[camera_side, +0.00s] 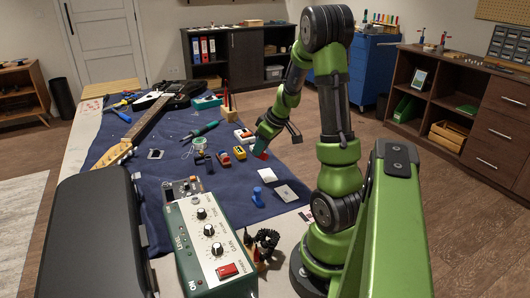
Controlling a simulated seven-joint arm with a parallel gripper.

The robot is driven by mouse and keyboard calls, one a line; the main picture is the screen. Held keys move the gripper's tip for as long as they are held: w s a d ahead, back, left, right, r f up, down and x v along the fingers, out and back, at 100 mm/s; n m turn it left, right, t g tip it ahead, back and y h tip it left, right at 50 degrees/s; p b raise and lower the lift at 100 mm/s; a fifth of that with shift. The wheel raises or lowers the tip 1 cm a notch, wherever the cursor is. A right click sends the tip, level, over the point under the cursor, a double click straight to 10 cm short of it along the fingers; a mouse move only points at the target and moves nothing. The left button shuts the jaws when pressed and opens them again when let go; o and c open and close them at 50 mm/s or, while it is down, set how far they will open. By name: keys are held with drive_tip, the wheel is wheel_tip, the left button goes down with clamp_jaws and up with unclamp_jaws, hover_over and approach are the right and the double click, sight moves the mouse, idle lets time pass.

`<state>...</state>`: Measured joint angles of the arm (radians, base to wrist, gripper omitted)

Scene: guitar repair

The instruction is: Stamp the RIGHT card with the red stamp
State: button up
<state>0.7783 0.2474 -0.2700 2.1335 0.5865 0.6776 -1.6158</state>
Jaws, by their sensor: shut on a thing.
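My gripper (264,146) is shut on the red stamp (260,153), seen as a small red shape at its fingertips. It holds the stamp above the blue cloth, behind the two cards. One white card (267,174) lies on the cloth. The other card (286,193) lies nearer the camera and further right in the picture; it looks greyer. The blue stamp (257,196) stands upright to the left of that nearer card. The underside of the red stamp and any marks on the cards are too small to tell.
Small coloured pedals, including a yellow one (239,153), stand left of my gripper. A green amplifier box (210,240) is at the front. A guitar (150,120) and a teal-handled tool (200,131) lie further back on the blue cloth (222,196).

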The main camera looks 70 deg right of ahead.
drive_tip(key=s+d, duration=0.2)
hover_over(262, 173)
drive_tip(key=s, duration=0.2)
drive_tip(key=shift+s+a+f, duration=0.1)
drive_tip(key=shift+f, duration=1.55)
drive_tip(key=shift+a+f, duration=0.1)
drive_tip(key=shift+f, duration=1.55)
drive_tip(key=shift+f, duration=0.55)
drive_tip(key=shift+r, duration=0.1)
wheel_tip(262, 173, up, 7)
